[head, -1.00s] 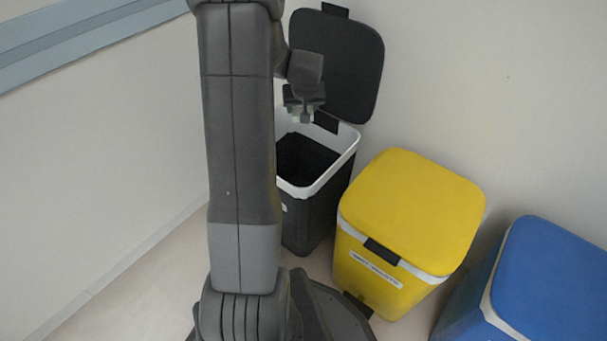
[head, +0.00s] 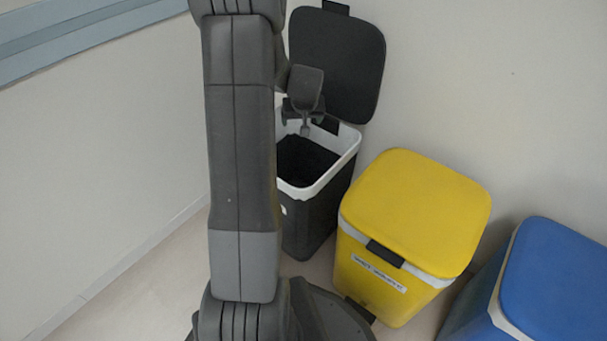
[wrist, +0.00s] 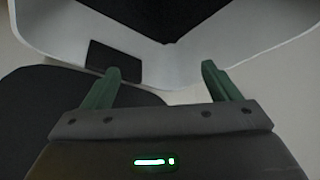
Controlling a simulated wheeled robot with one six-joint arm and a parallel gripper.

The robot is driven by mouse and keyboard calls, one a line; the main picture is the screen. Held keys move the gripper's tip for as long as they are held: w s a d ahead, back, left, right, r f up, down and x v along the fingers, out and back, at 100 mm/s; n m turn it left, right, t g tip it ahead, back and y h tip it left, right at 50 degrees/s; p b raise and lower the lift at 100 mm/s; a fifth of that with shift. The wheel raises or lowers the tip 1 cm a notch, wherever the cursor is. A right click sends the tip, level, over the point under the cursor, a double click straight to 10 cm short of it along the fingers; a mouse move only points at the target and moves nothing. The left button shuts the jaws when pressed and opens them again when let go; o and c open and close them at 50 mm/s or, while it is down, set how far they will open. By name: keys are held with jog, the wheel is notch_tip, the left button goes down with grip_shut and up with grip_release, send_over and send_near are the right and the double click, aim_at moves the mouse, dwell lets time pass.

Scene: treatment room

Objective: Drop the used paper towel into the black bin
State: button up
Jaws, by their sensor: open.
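The black bin (head: 312,215) stands against the wall with its black lid (head: 337,62) raised and its white rim (head: 335,180) showing. Its inside looks dark, and I see no paper towel in the visible part. My gripper (head: 304,131) is over the back part of the bin's opening. In the wrist view my gripper (wrist: 162,82) has its two green fingers apart with nothing between them, and the bin's white rim (wrist: 215,55) lies beyond them. My arm hides the left side of the bin in the head view.
A yellow bin (head: 415,210) with its lid shut stands just right of the black bin. A blue bin (head: 560,280) with its lid shut is farther right. Walls are behind and to the left. Some bare floor (head: 150,270) shows at left.

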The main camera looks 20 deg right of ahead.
jog(key=p+v, duration=0.4)
jog(key=v, duration=0.9)
jog(key=shift+s+r+p, duration=0.2)
jog(key=shift+r+p, duration=0.1)
jog(key=shift+r, duration=0.05)
jog(key=shift+a, duration=0.1)
jog(key=w+r+b+x, duration=0.1)
jog(key=b+x, duration=0.1)
jog(key=x, duration=0.8)
jog(key=shift+w+d+f, duration=0.3)
jog(key=shift+w, duration=0.15)
